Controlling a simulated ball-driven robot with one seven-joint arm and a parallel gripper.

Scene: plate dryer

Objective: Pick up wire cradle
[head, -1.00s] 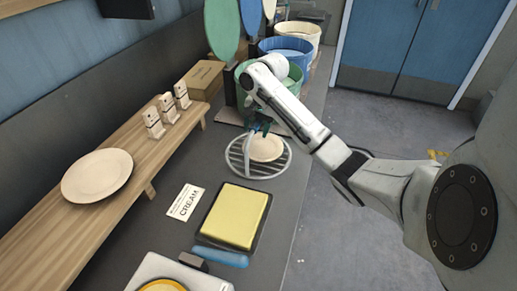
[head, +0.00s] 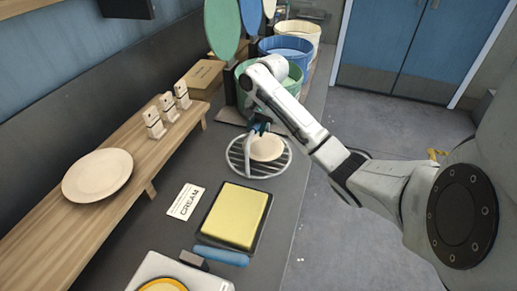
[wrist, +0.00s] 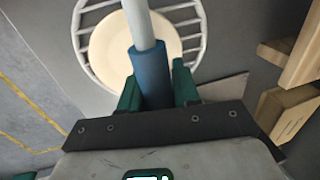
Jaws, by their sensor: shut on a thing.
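The wire cradle (head: 255,173) is a round, light grey wire rack on the dark counter, with a cream disc (head: 266,148) lying in it. In the wrist view its wires (wrist: 81,40) curve around the cream disc (wrist: 115,42). A pale rod with a blue sleeve (wrist: 151,75) rises from the cradle toward my gripper. My gripper (wrist: 157,86) has green fingers shut on the blue sleeve, one on each side. In the head view my gripper (head: 260,124) is above the far side of the cradle. I cannot tell whether the cradle touches the counter.
A green bin (head: 290,82) stands behind my gripper. A yellow block on a dark tray (head: 252,238) and a CREAM card (head: 186,202) lie in front. A wooden shelf (head: 70,220) with a plate (head: 98,175) runs along the left. The counter's right edge is close to the cradle.

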